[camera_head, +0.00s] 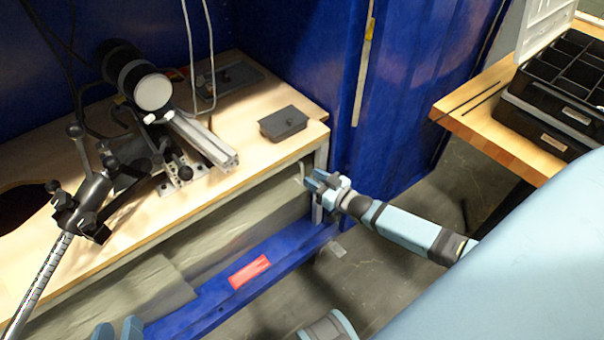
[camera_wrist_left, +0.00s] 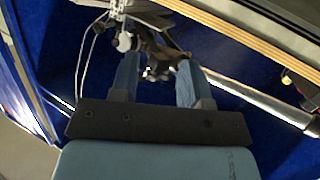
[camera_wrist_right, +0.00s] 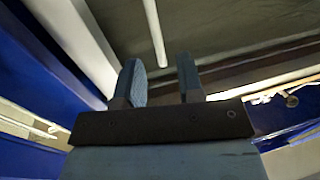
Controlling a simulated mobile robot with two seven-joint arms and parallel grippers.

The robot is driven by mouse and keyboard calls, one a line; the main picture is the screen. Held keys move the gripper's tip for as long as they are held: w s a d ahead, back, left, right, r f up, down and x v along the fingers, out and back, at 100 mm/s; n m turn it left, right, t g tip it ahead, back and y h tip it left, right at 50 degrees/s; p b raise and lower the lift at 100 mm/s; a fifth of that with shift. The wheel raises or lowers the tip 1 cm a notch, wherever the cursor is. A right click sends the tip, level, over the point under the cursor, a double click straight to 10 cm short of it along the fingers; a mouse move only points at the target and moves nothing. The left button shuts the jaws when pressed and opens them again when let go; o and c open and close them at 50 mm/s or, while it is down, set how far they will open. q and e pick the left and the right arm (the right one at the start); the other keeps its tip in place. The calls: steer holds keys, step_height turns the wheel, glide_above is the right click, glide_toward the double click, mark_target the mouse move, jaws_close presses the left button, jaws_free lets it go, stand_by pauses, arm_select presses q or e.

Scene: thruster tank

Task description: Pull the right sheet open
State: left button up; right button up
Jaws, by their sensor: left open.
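A grey-green sheet (camera_head: 235,220) hangs below the front edge of the wooden table, and it fills the upper part of the right wrist view (camera_wrist_right: 220,30). A white handle (camera_head: 302,172) is at its right end; a white rod, apparently this handle, shows in the right wrist view (camera_wrist_right: 154,30). My right gripper (camera_head: 314,183) is beside the handle at the table's right corner. Its fingers (camera_wrist_right: 158,78) are open, with the rod's end in line with the gap; contact is not clear. My left gripper (camera_head: 117,328) is low at the left, open and empty (camera_wrist_left: 157,75).
The wooden table (camera_head: 262,165) carries a camera-like device (camera_head: 150,88), a metal rail and a small grey box (camera_head: 283,124). A blue beam (camera_head: 215,300) with a red label runs along the floor. Another table (camera_head: 500,140) with black organizers (camera_head: 560,95) stands right.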

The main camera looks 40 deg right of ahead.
mark_target(302, 171)
steer(key=b+x, duration=0.1)
steer(key=x, duration=0.3)
steer(key=shift+w+a, duration=0.1)
steer(key=shift+w, duration=0.3)
arm_select(q)
steer(key=shift+w+d+r+t+h, duration=0.15)
steer(key=shift+d+r+t+h, duration=0.15)
steer(key=shift+r, duration=0.35)
steer(key=shift+w+d+r+t+h, duration=0.1)
steer(key=shift+d+r+t+h, duration=0.1)
steer(key=shift+d+r+t, duration=0.3)
steer(key=shift+a+r, duration=0.15)
steer(key=shift+a, duration=0.05)
arm_select(e)
jaws_close()
